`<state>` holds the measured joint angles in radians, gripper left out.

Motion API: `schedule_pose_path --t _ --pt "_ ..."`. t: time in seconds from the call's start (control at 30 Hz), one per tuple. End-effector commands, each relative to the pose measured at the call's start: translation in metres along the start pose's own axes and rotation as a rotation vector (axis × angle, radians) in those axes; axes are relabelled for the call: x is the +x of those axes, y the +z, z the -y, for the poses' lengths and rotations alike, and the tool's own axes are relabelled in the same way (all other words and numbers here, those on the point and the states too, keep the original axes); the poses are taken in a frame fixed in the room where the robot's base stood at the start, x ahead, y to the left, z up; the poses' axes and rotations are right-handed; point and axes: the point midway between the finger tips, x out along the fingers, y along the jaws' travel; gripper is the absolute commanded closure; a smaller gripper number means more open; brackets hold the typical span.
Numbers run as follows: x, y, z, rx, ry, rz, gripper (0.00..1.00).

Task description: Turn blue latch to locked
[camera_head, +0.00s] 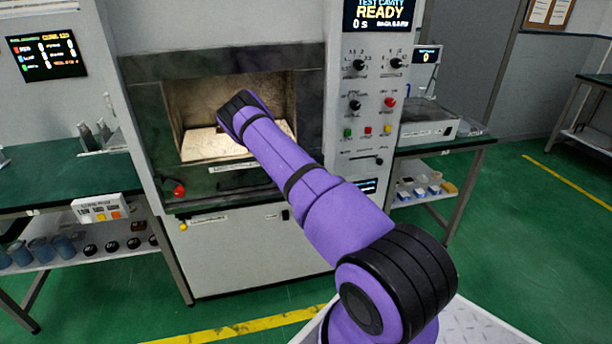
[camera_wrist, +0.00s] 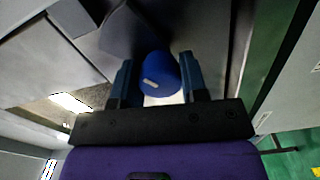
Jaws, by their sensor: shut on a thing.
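The blue latch (camera_wrist: 163,72) is a rounded blue piece with a small pale mark. In the wrist view it sits between the two dark blue fingers of my gripper (camera_wrist: 157,68), which is shut on it. A bright patch shows just below it, between the fingers. In the head view my purple arm reaches to the front of the machine's open cavity (camera_head: 190,105). My gripper and the blue latch are hidden there behind the arm, so the latch's angle cannot be read from that view.
A control panel (camera_head: 367,110) with knobs and buttons stands right of the cavity, under a screen reading READY (camera_head: 380,13). A red knob (camera_head: 179,189) is at the lower left front. Green-topped benches (camera_head: 50,185) flank the machine.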

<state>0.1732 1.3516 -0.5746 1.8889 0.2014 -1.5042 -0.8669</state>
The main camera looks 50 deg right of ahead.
Motion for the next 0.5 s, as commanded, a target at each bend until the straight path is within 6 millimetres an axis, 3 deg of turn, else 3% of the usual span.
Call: schedule_pose_path --t 0.37,0.4,0.5 --pt "-0.0016 0.0012 0.0019 -0.005 -0.005 0.003 0.84" --pt "-0.0016 0.0011 0.0019 -0.005 -0.005 0.003 0.55" --pt "-0.0013 0.0009 0.0016 -0.005 -0.004 0.002 0.34"
